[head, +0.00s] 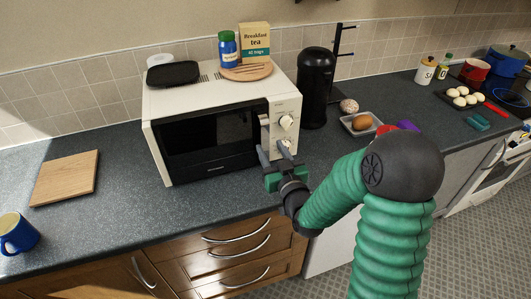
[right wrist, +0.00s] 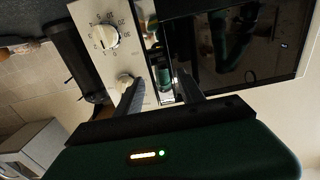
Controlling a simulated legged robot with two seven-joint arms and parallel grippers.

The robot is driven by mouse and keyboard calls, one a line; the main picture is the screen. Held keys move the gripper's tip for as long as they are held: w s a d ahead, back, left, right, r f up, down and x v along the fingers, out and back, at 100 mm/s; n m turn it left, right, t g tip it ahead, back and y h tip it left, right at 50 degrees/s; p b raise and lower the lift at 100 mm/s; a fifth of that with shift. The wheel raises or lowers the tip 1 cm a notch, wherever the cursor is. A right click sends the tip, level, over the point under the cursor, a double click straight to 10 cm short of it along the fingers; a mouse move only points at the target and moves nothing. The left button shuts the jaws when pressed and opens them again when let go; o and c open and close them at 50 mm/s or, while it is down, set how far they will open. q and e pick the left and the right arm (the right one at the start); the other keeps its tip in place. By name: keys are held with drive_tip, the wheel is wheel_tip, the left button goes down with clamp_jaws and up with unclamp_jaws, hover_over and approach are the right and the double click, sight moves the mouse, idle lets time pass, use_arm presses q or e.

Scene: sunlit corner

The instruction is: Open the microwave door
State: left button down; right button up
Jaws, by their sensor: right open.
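The cream microwave (head: 225,83) stands on the dark counter with its black-windowed door (head: 208,141) shut. Its control panel with two knobs (head: 286,121) is on the right side of its front. My right gripper (head: 273,150) is at the front of the microwave, near the door's right edge and the lower knob. In the right wrist view the open fingers (right wrist: 158,92) reach toward the microwave front, with a shiny upright handle (right wrist: 163,75) seen between them. I cannot tell whether the fingers touch it. My left gripper is not in view.
A wooden board (head: 65,178) and a blue mug (head: 17,233) are on the counter at left. A black cylindrical appliance (head: 316,88) stands right of the microwave. Drawers (head: 240,250) lie below the counter.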

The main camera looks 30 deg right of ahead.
sight(265, 140)
drive_tip(key=x, duration=0.4)
drive_tip(key=shift+w+a+r+p, duration=0.15)
drive_tip(key=shift+w+a+p, duration=0.05)
drive_tip(key=shift+w+p, duration=0.15)
drive_tip(key=shift+w+d, duration=0.25)
drive_tip(key=shift+w, duration=0.05)
drive_tip(key=shift+c, duration=0.2)
clamp_jaws()
idle(0.6)
